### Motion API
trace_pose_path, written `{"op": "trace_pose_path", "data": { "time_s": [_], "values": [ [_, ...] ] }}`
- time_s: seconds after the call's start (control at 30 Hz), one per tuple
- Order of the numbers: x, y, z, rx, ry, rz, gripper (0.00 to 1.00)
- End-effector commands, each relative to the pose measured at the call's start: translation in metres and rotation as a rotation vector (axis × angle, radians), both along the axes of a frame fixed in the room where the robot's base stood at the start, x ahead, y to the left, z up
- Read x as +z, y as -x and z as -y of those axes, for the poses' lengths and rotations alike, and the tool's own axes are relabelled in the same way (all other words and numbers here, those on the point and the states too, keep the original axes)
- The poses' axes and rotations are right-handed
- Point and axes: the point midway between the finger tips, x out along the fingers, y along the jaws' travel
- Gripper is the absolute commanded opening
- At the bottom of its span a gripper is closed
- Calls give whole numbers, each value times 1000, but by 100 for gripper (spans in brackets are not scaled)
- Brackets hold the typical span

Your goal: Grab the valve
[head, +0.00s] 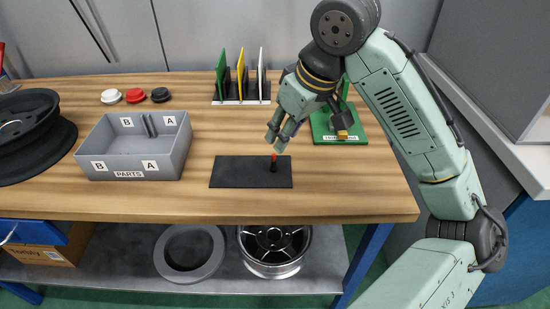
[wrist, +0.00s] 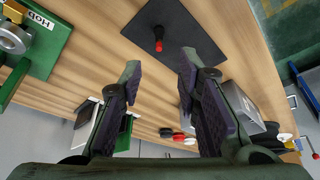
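The valve (head: 274,163) is a small black stem with a red tip. It stands upright on a black mat (head: 235,172) near the table's front edge. My gripper (head: 278,142) is just above and slightly behind the valve, fingers pointing down. In the wrist view my gripper (wrist: 160,72) is open and empty, its two dark-padded fingers spread apart. The valve (wrist: 158,38) shows there beyond the fingertips, roughly in line with the gap between them. It appears apart from both fingers.
A grey PARTS bin (head: 118,170) stands left of the mat. Red, white and black caps (head: 134,95) lie behind it. A rack with coloured plates (head: 240,100) stands at the back, a green fixture (head: 340,134) at the right.

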Motion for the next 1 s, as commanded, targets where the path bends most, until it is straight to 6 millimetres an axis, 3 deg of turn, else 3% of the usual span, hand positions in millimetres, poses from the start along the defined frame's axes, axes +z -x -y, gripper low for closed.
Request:
{"op": "trace_pose_path", "data": {
  "time_s": [0.1,0.37,0.63,1.0],
  "values": [
    [-18,-5,-5,2,-1,-1,30],
    [-38,-11,-11,1,-3,2,30],
    [-75,-20,-18,2,-4,2,30],
    [-83,-23,-20,2,-3,4,28]
  ]
}}
